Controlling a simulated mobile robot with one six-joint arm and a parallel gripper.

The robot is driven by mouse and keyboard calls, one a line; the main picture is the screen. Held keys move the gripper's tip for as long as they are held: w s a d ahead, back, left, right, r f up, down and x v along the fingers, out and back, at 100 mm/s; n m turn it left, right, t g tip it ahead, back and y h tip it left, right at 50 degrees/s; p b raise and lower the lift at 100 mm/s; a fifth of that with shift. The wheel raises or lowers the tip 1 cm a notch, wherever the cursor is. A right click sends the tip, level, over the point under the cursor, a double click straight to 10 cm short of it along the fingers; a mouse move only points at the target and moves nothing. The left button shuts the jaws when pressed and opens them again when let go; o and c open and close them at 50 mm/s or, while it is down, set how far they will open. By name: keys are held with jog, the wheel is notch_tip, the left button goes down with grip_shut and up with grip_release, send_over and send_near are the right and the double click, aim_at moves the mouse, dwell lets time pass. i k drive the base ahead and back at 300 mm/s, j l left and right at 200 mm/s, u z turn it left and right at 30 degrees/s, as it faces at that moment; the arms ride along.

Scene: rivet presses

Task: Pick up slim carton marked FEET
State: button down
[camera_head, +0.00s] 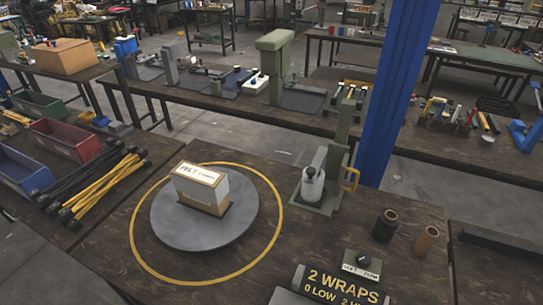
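The slim carton (202,190) is a small upright white box with a brownish base. Its top label reads FEET, with smaller text beside it that I cannot read. It stands on a round grey disc (238,229), near the disc's middle, inside a yellow ring painted on the dark table. My gripper is not in view.
A green press (338,165) with a white-bodied bottle stands right of the disc. A blue post (393,95) rises behind it. Dark and brown cylinders (426,240) stand at right. A "2 WRAPS" sign (340,287) is in front. Yellow and black rods (100,188) lie left beside bins.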

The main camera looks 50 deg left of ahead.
aim_at(206, 189)
jog(key=u, duration=2.35)
jog(key=i+j+z, duration=0.6)
jog(key=j+z, duration=0.15)
jog(key=j, duration=0.2)
jog(key=i+j+z, duration=0.2)
jog(key=j, duration=0.15)
jog(key=j+z, duration=0.25)
jog(key=j, duration=0.15)
